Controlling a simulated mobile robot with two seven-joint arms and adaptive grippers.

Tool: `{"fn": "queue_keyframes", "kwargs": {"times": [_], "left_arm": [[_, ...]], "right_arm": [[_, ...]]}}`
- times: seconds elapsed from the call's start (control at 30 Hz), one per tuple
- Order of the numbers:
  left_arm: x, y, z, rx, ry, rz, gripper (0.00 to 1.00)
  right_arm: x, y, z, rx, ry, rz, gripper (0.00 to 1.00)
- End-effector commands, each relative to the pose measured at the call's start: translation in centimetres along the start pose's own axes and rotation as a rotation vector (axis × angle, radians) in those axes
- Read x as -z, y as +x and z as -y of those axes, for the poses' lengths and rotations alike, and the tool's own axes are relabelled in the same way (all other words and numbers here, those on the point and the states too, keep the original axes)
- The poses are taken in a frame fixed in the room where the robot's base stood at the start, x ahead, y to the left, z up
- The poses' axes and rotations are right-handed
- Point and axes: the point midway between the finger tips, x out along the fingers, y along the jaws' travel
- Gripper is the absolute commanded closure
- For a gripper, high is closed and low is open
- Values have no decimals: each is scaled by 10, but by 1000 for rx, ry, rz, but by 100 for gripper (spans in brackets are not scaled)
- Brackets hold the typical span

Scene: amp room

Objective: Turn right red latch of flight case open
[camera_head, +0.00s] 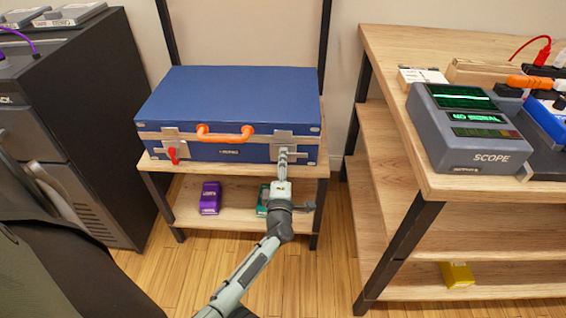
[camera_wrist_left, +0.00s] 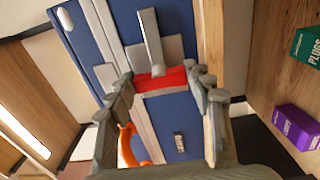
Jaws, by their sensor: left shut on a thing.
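The blue flight case (camera_head: 235,92) lies closed on a small wooden shelf stand, with an orange handle (camera_head: 226,133) on its front. Its left red latch (camera_head: 172,155) hangs down from a metal plate. My left gripper (camera_head: 284,158) is at the right metal plate (camera_head: 296,139) and hides the right latch in the head view. In the left wrist view, the right red latch (camera_wrist_left: 162,80) lies between the fingers of my left gripper (camera_wrist_left: 160,88), which are shut on it. The orange handle also shows there (camera_wrist_left: 130,145). My right gripper is not in view.
A purple box (camera_head: 210,197) and a green box (camera_head: 263,200) sit on the shelf below the case. A wooden table (camera_head: 480,184) with a grey scope (camera_head: 468,128) stands to the right. A dark cabinet (camera_head: 75,90) stands to the left.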

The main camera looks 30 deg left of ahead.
Motion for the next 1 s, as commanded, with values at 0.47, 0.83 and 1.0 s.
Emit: {"fn": "queue_keyframes", "kwargs": {"times": [0.47, 0.83, 1.0], "left_arm": [[-1, 0, 0, 1, 7, 2, 38], [0, 0, 0, 1, 5, 1, 28], [0, -12, 1, 1, 5, 1, 28]], "right_arm": [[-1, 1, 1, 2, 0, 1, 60], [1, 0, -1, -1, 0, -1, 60], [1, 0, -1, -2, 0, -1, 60]]}}
